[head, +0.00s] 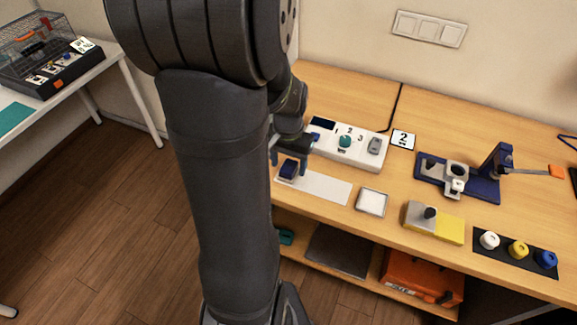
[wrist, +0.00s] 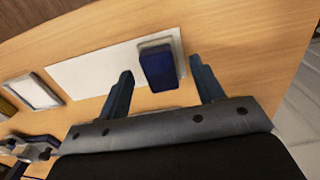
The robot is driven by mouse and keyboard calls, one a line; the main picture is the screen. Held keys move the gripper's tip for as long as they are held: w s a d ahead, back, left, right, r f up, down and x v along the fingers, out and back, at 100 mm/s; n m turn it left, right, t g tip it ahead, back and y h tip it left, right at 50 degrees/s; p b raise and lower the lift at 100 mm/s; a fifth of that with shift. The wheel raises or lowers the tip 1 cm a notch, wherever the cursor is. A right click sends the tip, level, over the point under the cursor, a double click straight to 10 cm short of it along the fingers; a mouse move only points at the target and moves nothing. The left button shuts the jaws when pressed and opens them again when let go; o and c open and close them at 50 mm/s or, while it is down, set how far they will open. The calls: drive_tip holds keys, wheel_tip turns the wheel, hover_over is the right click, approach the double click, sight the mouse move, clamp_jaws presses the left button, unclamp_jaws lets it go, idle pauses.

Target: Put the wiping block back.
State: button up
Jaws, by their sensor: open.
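The wiping block, dark blue with a pale pad (head: 289,170), sits at the left end of a white strip (head: 328,187) on the bench. In the wrist view the wiping block (wrist: 158,70) lies between my gripper's fingers, with the white strip (wrist: 88,72) running to the left. My gripper (head: 289,160) is open, one finger on each side of the block. I cannot tell how far the fingertips are above the bench.
A white panel (head: 360,153) with a teal knob stands behind the strip. A small white tray (head: 372,202), a yellow and grey fixture (head: 447,228) and a dark blue stand (head: 484,188) are to the right. A black mat (head: 503,260) holds white, yellow and blue pieces.

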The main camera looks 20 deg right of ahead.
sight(288, 166)
wheel_tip(288, 166, up, 10)
drive_tip(key=shift+r, duration=0.15)
idle(0.4)
wheel_tip(288, 166, down, 12)
drive_tip(key=shift+f, duration=0.1)
drive_tip(key=shift+r, duration=1)
drive_tip(key=shift+f, duration=0.1)
